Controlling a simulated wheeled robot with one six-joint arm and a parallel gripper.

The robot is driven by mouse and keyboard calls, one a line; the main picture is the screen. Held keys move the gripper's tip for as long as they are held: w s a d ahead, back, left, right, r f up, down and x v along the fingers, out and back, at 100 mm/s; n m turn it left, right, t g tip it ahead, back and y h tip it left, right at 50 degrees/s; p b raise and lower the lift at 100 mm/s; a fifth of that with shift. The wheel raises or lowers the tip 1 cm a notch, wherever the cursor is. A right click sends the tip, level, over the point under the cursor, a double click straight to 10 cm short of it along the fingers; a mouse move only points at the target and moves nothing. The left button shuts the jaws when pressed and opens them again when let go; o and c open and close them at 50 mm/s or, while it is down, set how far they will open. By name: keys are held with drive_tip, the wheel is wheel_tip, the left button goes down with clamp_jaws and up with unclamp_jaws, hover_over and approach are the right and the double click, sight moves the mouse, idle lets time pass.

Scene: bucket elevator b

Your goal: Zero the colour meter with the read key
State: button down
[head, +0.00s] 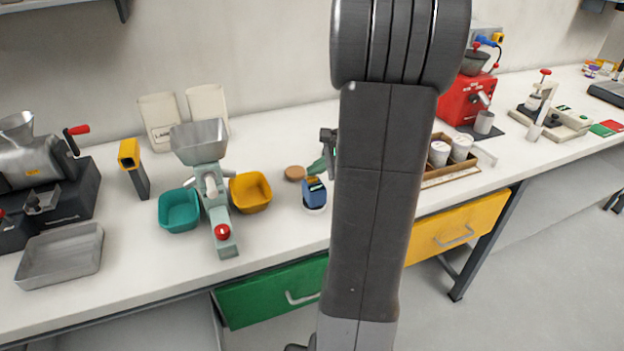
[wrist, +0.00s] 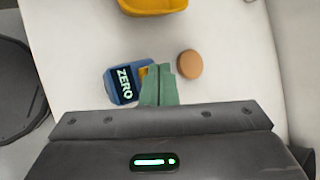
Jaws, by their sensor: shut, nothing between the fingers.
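The colour meter (head: 315,190) is a small blue device standing on a white round base on the bench, left of my arm in the head view. In the wrist view the meter (wrist: 127,82) shows a dark display reading ZERO. My gripper (wrist: 158,72) has green fingers, shut and empty. Its fingertips are at the right side of the meter, over or beside a small yellow part that they partly cover. I cannot tell whether they touch it. In the head view the gripper (head: 322,165) shows just behind the meter, partly hidden by my arm.
A round brown lid (head: 295,173) lies close to the meter. A yellow bin (head: 250,192), a teal bin (head: 180,210) and a hopper mill (head: 205,170) stand to the left. A wooden tray with white cups (head: 460,148) and a red machine (head: 466,98) stand to the right.

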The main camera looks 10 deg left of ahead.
sight(317, 179)
drive_tip(key=shift+f, duration=0.4)
idle(0.7)
drive_tip(key=shift+r, duration=0.15)
drive_tip(key=shift+r+p, duration=0.55)
drive_tip(key=shift+r, duration=0.15)
drive_tip(key=shift+r, duration=0.1)
wheel_tip(317, 179, up, 5)
drive_tip(key=p, duration=0.4)
idle(0.8)
